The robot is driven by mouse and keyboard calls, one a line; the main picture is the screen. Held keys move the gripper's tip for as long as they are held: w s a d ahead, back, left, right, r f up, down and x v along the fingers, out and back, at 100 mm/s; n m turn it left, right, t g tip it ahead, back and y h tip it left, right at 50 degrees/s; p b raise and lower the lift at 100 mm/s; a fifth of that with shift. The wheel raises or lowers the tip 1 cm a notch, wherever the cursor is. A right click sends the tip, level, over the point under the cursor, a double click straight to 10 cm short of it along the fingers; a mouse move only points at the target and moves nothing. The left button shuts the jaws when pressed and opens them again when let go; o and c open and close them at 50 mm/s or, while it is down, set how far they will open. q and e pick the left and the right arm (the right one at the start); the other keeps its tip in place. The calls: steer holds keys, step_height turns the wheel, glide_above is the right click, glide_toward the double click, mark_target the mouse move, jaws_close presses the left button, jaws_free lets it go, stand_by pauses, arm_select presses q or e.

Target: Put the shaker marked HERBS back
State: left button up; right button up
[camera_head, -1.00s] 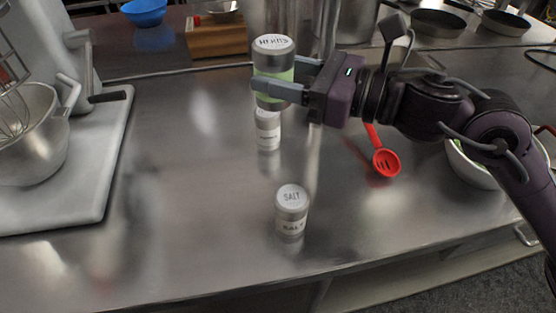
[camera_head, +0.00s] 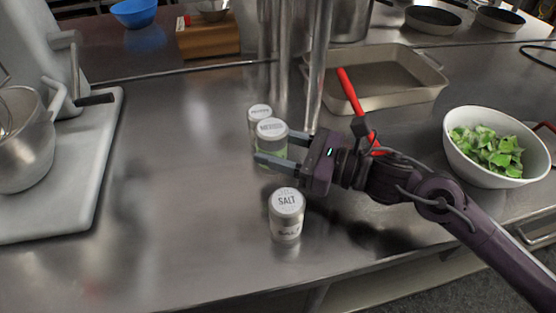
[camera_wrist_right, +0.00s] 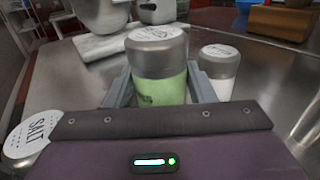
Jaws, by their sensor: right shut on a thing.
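The HERBS shaker (camera_head: 271,130), with a silver cap and a green body, is between the fingers of my right gripper (camera_head: 272,151), which is shut on it. It also shows upright in the right wrist view (camera_wrist_right: 159,70). I cannot tell whether its base touches the counter. The salt shaker (camera_head: 287,215) stands on the counter in front of it. Another silver-capped shaker (camera_head: 259,117) stands just behind it, partly hidden; its label is too small to read. That one also shows in the right wrist view (camera_wrist_right: 218,70). My left gripper is not in view.
A white bowl of green leaves (camera_head: 492,150) stands at the right. A baking pan (camera_head: 400,99) and a red utensil (camera_head: 350,92) lie behind my right arm. A mixer base (camera_head: 85,160) stands at the left. The counter between mixer and shakers is clear.

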step_height(320, 180, down, 4)
steer(key=shift+r, duration=0.15)
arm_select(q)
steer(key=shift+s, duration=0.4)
arm_select(e)
steer(key=shift+f, duration=0.25)
